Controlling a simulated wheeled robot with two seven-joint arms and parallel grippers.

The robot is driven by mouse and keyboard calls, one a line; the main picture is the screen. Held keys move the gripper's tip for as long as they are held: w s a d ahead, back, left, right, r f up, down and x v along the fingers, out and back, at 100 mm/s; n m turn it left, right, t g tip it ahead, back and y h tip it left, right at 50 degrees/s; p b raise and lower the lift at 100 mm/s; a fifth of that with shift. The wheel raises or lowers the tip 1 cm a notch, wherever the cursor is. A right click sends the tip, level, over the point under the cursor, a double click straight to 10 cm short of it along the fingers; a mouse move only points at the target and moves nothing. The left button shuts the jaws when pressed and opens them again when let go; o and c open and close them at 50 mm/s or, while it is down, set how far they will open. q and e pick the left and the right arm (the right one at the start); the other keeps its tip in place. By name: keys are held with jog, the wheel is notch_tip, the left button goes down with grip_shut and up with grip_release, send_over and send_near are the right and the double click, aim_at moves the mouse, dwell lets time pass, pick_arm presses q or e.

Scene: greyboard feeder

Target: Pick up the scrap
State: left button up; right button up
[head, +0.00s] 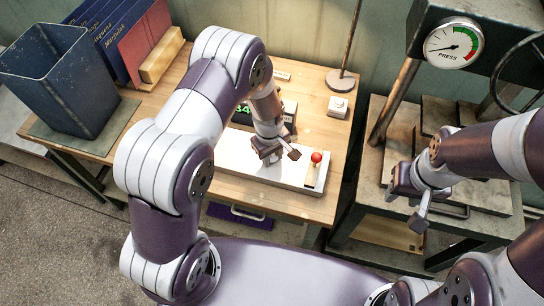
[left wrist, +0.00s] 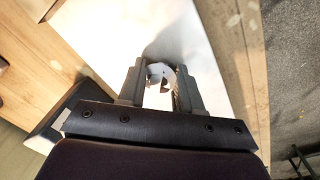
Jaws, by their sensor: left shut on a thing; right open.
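The scrap (left wrist: 158,69) is a small pale grey-white piece with an uneven outline, seen between my left fingertips in the left wrist view. My left gripper (left wrist: 160,88) is shut on it, over the white board surface (left wrist: 110,40). In the head view my left gripper (head: 279,157) is low over the white feeder bed (head: 240,155), and I cannot make out the scrap there. I cannot tell whether the scrap still touches the surface. My right gripper (head: 414,207) is open and empty, in front of the press bench.
A red-knobbed lever (head: 316,158) stands close right of my left gripper. A green-digit display (head: 243,109) sits behind. A dark blue bin (head: 62,85) and upright books (head: 115,35) are at the table's left. The press gauge (head: 453,45) is upper right.

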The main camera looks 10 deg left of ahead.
pick_arm(q)
jog(key=shift+r, duration=0.55)
notch_tip(320, 180, up, 3)
jog(key=shift+w+f+b, duration=0.1)
jog(key=shift+b, duration=0.3)
jog(key=s+d+r, duration=0.2)
jog(key=s+r, duration=0.5)
jog(key=s, duration=0.4)
jog(key=shift+s+d+b, duration=0.25)
jog(key=shift+s+b, duration=0.1)
jog(key=shift+b, duration=0.05)
